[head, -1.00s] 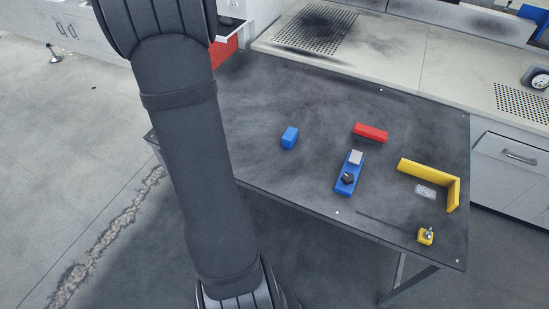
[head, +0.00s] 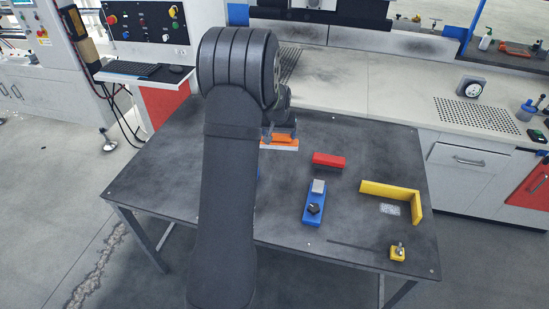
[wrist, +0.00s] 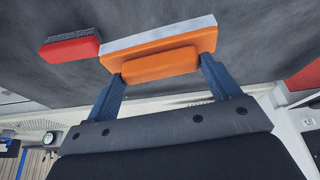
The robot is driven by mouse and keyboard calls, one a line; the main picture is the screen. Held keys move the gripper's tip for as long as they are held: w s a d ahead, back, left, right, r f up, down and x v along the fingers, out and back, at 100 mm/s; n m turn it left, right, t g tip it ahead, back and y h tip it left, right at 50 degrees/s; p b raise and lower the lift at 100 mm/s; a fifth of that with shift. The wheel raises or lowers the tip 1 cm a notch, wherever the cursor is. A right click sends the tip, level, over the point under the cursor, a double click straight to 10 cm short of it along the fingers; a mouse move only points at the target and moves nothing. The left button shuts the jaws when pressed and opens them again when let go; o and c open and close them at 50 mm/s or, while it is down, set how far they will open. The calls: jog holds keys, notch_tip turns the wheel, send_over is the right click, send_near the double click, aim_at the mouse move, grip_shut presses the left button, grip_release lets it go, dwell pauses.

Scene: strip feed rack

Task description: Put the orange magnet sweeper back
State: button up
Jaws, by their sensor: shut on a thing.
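The orange magnet sweeper (head: 284,140) is a long orange block with a pale strip along one long side. In the head view it is at the back of the dark table, just past my arm. My gripper (head: 279,133) is shut on it. In the wrist view, the blue fingers of my gripper (wrist: 162,69) close on the ends of the raised orange grip of the sweeper (wrist: 160,64). I cannot tell whether the sweeper touches the table.
A red block (head: 328,160) lies right of the sweeper. A blue fixture (head: 313,205) with a grey block and dark knob, a yellow L-shaped stop (head: 391,192) and a small yellow piece (head: 398,254) stand farther right and nearer. The dark table (head: 360,150) is clear between them.

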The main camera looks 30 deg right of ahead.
jog(key=s+d+f+m, duration=0.1)
jog(key=s+d+m, duration=0.15)
jog(key=d, duration=0.35)
jog(key=shift+n+h, duration=0.3)
jog(key=shift+n, duration=0.05)
jog(key=shift+w+a+f, duration=0.65)
jog(key=shift+w+f, duration=0.95)
jog(key=shift+f, duration=0.25)
jog(key=shift+w+a+f, duration=0.65)
jog(key=shift+w+f, duration=0.9)
jog(key=shift+f, duration=0.3)
jog(key=shift+w+a+f, duration=0.65)
jog(key=shift+w+f, duration=0.95)
jog(key=shift+f, duration=0.25)
jog(key=o, duration=0.5)
jog(key=shift+f, duration=0.2)
jog(key=o, duration=0.3)
jog(key=shift+r, duration=0.1)
